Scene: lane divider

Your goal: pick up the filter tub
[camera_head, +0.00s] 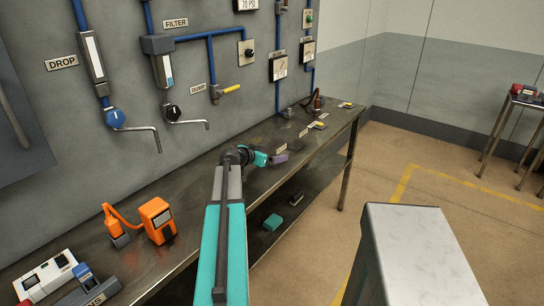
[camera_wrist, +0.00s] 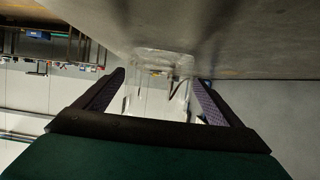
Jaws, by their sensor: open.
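A clear, see-through tub-like thing (camera_wrist: 148,102) shows between my fingers in the wrist view; I take it for the filter tub. Its edges are faint, and its lower part is hidden behind my gripper's dark body. My gripper (camera_wrist: 158,80) is open, with one finger on each side of the clear thing. I cannot tell whether either finger touches it. In the head view my gripper (camera_head: 279,158) is low over the metal workbench (camera_head: 185,205), around its middle. I cannot make out the tub in the head view.
An orange device (camera_head: 158,220) stands on the near bench, with a white box (camera_head: 45,277) at the front left. Small labelled items line the far bench. Pipes and a yellow-handled tap (camera_head: 229,89) jut from the wall. A green block (camera_head: 272,222) lies on the lower shelf.

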